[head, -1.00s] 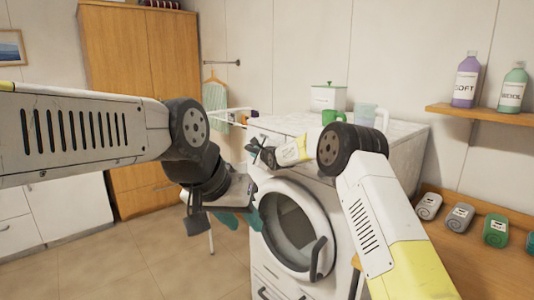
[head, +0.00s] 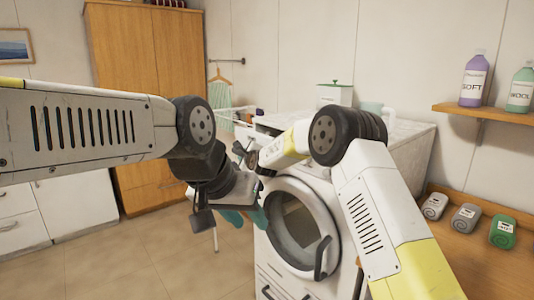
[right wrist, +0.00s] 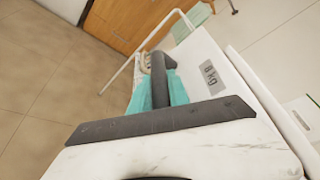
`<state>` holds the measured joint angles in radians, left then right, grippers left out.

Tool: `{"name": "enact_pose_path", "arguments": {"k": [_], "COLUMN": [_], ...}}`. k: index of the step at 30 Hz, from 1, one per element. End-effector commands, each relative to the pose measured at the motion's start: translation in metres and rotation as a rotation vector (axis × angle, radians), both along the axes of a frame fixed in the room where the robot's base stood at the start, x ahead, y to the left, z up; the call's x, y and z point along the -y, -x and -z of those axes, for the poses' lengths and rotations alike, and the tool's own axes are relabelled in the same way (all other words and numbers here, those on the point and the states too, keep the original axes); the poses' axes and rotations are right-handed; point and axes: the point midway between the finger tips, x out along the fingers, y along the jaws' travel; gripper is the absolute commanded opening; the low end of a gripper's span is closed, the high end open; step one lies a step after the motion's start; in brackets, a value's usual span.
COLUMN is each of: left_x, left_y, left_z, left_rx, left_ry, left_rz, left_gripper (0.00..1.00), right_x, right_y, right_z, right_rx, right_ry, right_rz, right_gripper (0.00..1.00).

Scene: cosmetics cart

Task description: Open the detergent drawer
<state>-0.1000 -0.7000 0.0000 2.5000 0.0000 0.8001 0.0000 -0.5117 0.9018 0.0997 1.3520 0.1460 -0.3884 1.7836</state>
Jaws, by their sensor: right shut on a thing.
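The washing machine (head: 300,225) stands at centre with its round door closed. My right gripper (head: 246,156) is at its upper left front, small and partly dark in the head view. The detergent drawer's front and opening cannot be made out clearly behind my arm. My left gripper (head: 245,216) hangs in front of the machine, left of the door, its teal fingers apart and empty.
A white box with a green lid (head: 335,95) and a pale jug (head: 372,108) stand on the machine. A drying rack (head: 232,122) is behind left. Bottles stand on the right shelf (head: 495,113). Open floor (head: 130,255) lies to the left.

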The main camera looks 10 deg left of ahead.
Motion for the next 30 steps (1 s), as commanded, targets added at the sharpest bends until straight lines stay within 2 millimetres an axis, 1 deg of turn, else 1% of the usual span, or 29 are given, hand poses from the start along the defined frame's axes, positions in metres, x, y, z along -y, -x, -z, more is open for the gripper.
{"name": "enact_pose_path", "arguments": {"k": [1, 6, 9, 15, 21, 30], "left_x": [0.0, 0.0, 0.0, 0.0, 0.0, 0.0], "left_y": [0.0, 0.0, 0.0, 0.0, 0.0, 0.0], "left_z": [0.0, 0.0, 0.0, 0.0, 0.0, 0.0], "left_rx": [0.0, 0.0, 0.0, 0.0, 0.0, 0.0], "left_ry": [0.0, 0.0, 0.0, 0.0, 0.0, 0.0], "left_rz": [0.0, 0.0, 0.0, 0.0, 0.0, 0.0], "left_gripper": [0.36, 0.36, 0.36, 0.36, 0.36, 0.36], "right_x": [-0.01, -0.037, -0.049, -0.069, -0.078, -0.081], "right_y": [0.013, 0.046, 0.063, 0.088, 0.1, 0.104], "right_z": [0.001, 0.001, 0.001, 0.001, 0.001, 0.001], "right_rx": [-0.004, -0.003, -0.003, -0.003, -0.002, -0.002], "right_ry": [0.001, 0.002, 0.001, 0.001, 0.003, 0.001], "right_rz": [-0.005, -0.005, -0.004, -0.003, -0.002, -0.002], "right_gripper": [0.0, 0.0, 0.0, 0.0, 0.0, 0.0]}}
